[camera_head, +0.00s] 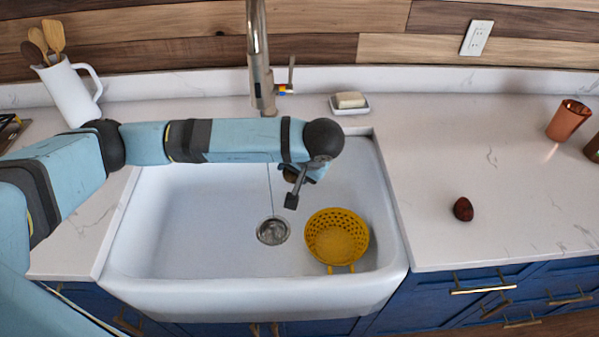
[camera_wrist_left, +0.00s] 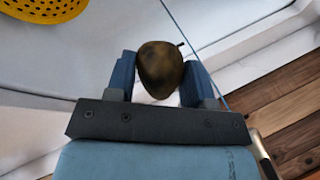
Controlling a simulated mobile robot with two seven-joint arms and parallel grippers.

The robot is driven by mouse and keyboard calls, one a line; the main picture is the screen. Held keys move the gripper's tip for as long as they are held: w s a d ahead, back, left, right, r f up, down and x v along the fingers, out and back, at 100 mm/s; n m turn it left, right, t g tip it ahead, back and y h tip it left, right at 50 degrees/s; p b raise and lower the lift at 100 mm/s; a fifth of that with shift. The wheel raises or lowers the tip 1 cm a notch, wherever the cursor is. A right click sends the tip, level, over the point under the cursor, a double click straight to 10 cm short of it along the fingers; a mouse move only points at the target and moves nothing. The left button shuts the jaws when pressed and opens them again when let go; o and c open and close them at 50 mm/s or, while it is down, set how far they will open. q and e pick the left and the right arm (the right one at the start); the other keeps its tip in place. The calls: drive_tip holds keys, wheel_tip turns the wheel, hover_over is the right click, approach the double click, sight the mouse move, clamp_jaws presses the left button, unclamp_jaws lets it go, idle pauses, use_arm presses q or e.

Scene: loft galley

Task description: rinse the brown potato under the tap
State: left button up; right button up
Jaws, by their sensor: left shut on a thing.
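The brown potato (camera_wrist_left: 160,68) is held between the two blue fingers of my left gripper (camera_wrist_left: 159,82) in the left wrist view. In the head view my left gripper (camera_head: 297,183) hangs over the right half of the white sink (camera_head: 190,215), and the potato is mostly hidden there. The tap (camera_head: 260,75) stands behind my left arm, its spout pointing down. A thin line like a water stream (camera_head: 270,192) drops below it to the drain (camera_head: 273,231). The potato is to the right of this line, seemingly apart from it. My right gripper is not in view.
A yellow colander (camera_head: 337,237) sits in the sink at the right. A dark reddish-brown fruit or vegetable (camera_head: 463,209) lies on the right counter. A soap dish (camera_head: 349,104), a copper cup (camera_head: 568,120) and a white utensil jug (camera_head: 70,92) stand around. The right counter is mostly clear.

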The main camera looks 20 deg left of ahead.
use_arm(q)
drive_tip(key=w+a+f+b, duration=0.2)
drive_tip(key=w+a, duration=0.3)
drive_tip(key=a, duration=0.5)
drive_tip(key=shift+a+f+b, duration=0.2)
drive_tip(key=shift+a+b, duration=0.15)
drive_tip(key=shift+b, duration=0.05)
idle(0.4)
drive_tip(key=shift+w+d, duration=0.1)
drive_tip(key=shift+w, duration=0.1)
drive_tip(key=shift+w+d, duration=0.15)
drive_tip(key=shift+w, duration=0.25)
drive_tip(key=shift+s, duration=0.15)
drive_tip(key=shift+s+a, duration=0.25)
drive_tip(key=shift+s, duration=0.2)
drive_tip(key=shift+w+d, duration=0.1)
drive_tip(key=shift+w, duration=0.1)
